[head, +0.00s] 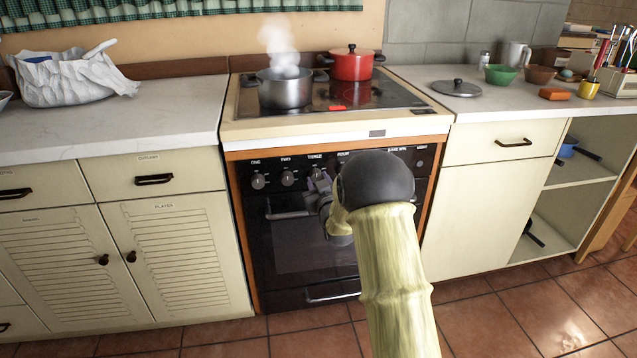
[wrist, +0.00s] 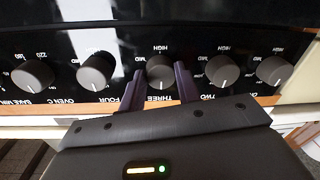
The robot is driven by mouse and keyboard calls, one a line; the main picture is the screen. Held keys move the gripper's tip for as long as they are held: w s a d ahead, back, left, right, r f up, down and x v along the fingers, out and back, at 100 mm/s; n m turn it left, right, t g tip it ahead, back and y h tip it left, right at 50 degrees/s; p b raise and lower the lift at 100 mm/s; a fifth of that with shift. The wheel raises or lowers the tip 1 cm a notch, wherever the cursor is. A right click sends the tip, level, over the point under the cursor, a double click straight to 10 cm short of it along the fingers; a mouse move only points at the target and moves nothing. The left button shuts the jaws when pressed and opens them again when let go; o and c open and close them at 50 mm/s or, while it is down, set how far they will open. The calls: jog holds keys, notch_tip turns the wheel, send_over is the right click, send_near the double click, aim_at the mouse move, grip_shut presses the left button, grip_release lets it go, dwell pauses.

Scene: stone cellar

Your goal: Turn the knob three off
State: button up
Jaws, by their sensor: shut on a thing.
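The stove's control panel (head: 330,163) has a row of dark round knobs. Knob three (wrist: 160,72) is in the middle of the wrist view, above the label THREE, with HIGH printed on its far side. A pale pointer mark shows on its lower part, toward the label. My gripper (wrist: 160,86) has one finger on each side of this knob and is shut on it. In the head view my gripper (head: 318,184) reaches the panel under the label THREE, and my arm hides the knobs farther right.
A steaming steel pot (head: 285,90) and a red lidded pot (head: 351,65) stand on the cooktop. Neighbouring knobs (wrist: 224,70) and (wrist: 97,70) sit close beside my fingers. An oven handle (head: 287,215) crosses below the panel. The tiled floor (head: 210,337) in front is clear.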

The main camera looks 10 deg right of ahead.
jog(key=shift+s+f, duration=0.1)
jog(key=shift+f, duration=0.15)
jog(key=o, duration=0.9)
jog(key=shift+o, duration=0.3)
jog(key=shift+r, duration=0.1)
jog(key=s+d+p, duration=0.1)
jog(key=s+p, duration=0.1)
jog(key=s, duration=1.5)
jog(key=shift+s, duration=0.15)
